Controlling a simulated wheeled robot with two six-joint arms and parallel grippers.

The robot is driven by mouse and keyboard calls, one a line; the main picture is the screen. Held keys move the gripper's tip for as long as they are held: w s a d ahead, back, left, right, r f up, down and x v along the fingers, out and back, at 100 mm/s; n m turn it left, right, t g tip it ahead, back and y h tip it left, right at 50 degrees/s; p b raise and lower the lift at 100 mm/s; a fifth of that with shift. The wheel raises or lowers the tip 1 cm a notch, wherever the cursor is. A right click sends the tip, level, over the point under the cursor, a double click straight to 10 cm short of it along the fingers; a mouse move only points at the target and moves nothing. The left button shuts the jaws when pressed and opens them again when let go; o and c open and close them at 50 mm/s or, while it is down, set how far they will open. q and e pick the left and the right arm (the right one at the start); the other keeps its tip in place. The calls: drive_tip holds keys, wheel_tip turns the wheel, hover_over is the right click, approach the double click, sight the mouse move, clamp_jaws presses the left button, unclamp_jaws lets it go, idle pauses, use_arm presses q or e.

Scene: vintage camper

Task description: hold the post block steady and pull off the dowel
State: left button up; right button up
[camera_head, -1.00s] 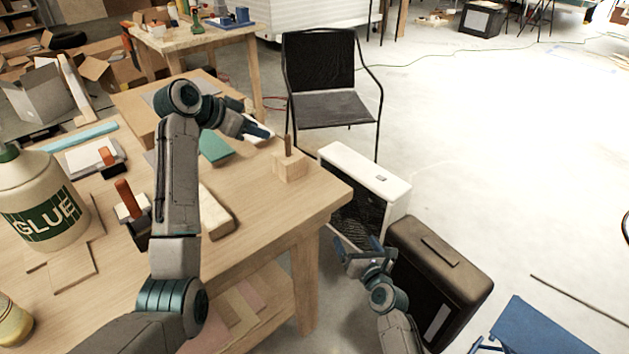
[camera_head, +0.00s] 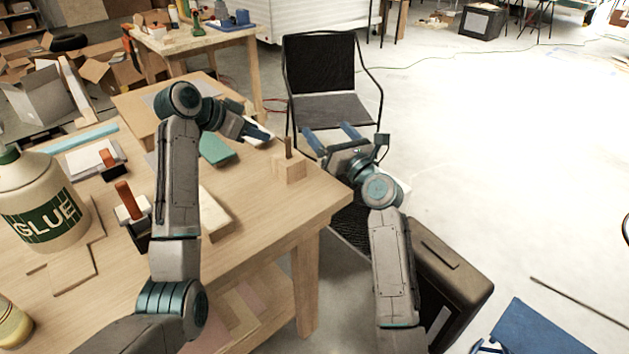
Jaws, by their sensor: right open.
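The pale wooden post block (camera_head: 290,169) stands near the far right corner of the workbench. The brown dowel (camera_head: 288,147) stands upright in its top. My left gripper (camera_head: 262,136) is just left of the block, apart from it in the picture; it is seen nearly edge-on, so its opening is unclear. My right gripper (camera_head: 332,136) is open and empty, with its two blue fingers apart, to the right of the dowel and close to the bench corner. Neither gripper appears to touch the block or dowel.
The workbench (camera_head: 270,215) also holds a large glue bottle (camera_head: 45,205), an orange-handled tool (camera_head: 125,200), and a green block (camera_head: 217,149). A black chair (camera_head: 322,75) stands behind the bench corner. A dark suitcase (camera_head: 450,270) is on the floor at right.

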drive_tip(key=a+f+n+g, duration=0.1)
drive_tip(key=f, duration=0.3)
drive_tip(key=a+f+n+g, duration=0.1)
drive_tip(key=f, duration=0.3)
drive_tip(key=s+a+f+n+g, duration=0.1)
drive_tip(key=f, duration=0.3)
drive_tip(key=shift+a+f+y, duration=0.15)
drive_tip(key=shift+a+y, duration=0.2)
drive_tip(key=shift+y, duration=0.05)
drive_tip(key=shift+w+a+f+n, duration=0.15)
drive_tip(key=shift+f+n, duration=0.1)
drive_tip(key=shift+n, duration=0.05)
drive_tip(key=x, duration=1)
drive_tip(key=shift+w+a+f, duration=0.1)
drive_tip(key=shift+a+f, duration=0.05)
drive_tip(key=shift+a, duration=0.1)
use_arm(q)
drive_tip(key=shift+c, duration=0.3)
use_arm(e)
drive_tip(key=c, duration=1.1)
drive_tip(key=shift+c, duration=0.2)
use_arm(q)
drive_tip(key=n+g+y, duration=0.1)
drive_tip(key=n+y, duration=0.5)
approach(287, 145)
drive_tip(key=shift+x, duration=4.4)
